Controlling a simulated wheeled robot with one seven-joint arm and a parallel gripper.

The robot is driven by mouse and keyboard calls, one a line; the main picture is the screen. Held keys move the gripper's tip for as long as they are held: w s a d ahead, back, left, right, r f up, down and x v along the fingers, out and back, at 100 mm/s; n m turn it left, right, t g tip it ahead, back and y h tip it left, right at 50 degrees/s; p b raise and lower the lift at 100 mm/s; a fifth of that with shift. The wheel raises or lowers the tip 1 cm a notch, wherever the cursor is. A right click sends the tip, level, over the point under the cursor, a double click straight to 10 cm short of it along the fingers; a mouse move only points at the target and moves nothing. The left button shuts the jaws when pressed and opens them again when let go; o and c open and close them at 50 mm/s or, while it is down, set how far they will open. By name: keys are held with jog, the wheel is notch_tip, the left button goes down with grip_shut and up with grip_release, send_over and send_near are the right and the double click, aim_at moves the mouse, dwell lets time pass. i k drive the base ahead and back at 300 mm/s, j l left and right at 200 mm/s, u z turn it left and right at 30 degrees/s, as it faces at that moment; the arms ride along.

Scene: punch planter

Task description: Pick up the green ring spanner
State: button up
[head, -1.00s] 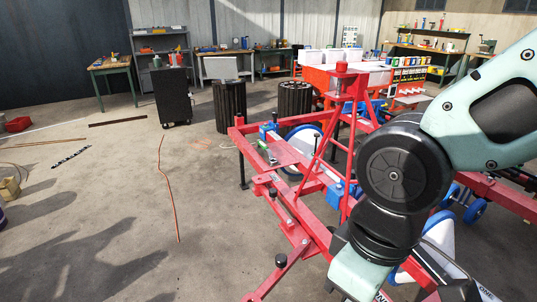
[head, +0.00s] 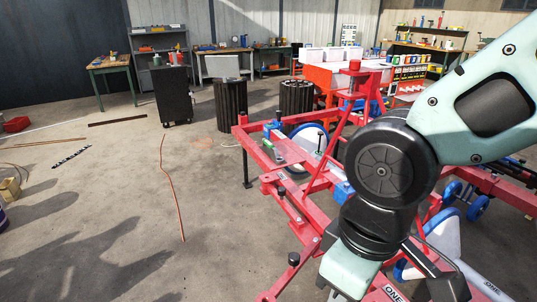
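A small green object (head: 267,145), which may be the green ring spanner, lies on the red planter frame (head: 270,180) near its left end. It is too small to make out its shape. A small grey piece (head: 279,156) is just beside it. My arm comes in from the right and bends down to the bottom edge, in front of the right part of the frame. My gripper's fingers do not show, so I cannot see whether they are open or hold anything. The small green object stands well up and left of my arm's visible end.
The planter has red bars, an upright red post (head: 352,95) and wheels. Black bins (head: 230,106), a black cabinet (head: 173,97) and workbenches stand behind it. An orange cord (head: 170,190) lies on the floor at left. The floor left of the frame is mostly clear.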

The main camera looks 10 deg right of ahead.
aim_at(265, 142)
jog(key=i+j, duration=0.15)
jog(key=j, duration=0.2)
jog(key=i+j+z, duration=0.1)
jog(key=j, duration=0.3)
jog(key=i+j, duration=0.2)
jog(key=j, duration=0.2)
jog(key=i+j+z, duration=0.1)
jog(key=j, duration=0.25)
jog(key=i+j, duration=0.2)
jog(key=j, duration=0.2)
jog(key=i+j+z, duration=0.2)
jog(key=i+j, duration=0.35)
jog(key=i, duration=0.25)
jog(key=i+j+z, duration=0.2)
jog(key=i+j, duration=0.45)
jog(key=i, duration=0.15)
jog(key=i+l+z, duration=0.1)
jog(key=i, duration=0.7)
